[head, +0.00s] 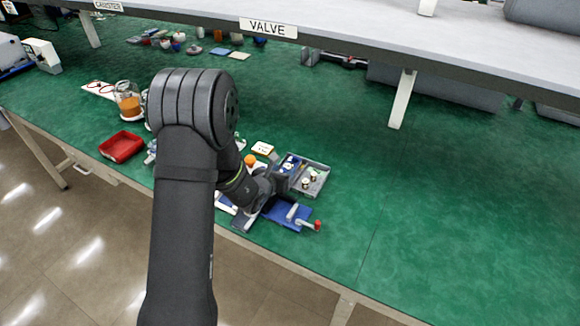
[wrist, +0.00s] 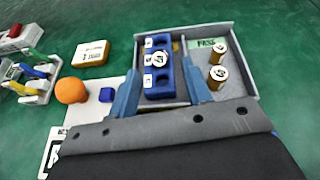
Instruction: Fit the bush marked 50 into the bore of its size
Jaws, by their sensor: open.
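In the wrist view a blue block (wrist: 157,76) with white number labels stands in a grey tray (wrist: 252,86). A round white-topped piece (wrist: 159,59) with a dark number sits at the block's middle. Two brass bushes with white marked tops, a far one (wrist: 220,47) and a near one (wrist: 217,77), stand in the tray's right compartment. The numbers are too blurred to read, so I cannot tell which bush is marked 50. My gripper (wrist: 160,70) is open, its fingers apart on either side of the block, with nothing held. In the head view my arm partly hides the tray (head: 325,179).
A green PASS label (wrist: 207,44) lies at the tray's back right. A blue vise-like fixture (head: 285,213) is at the bench front. The bench's right side is clear.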

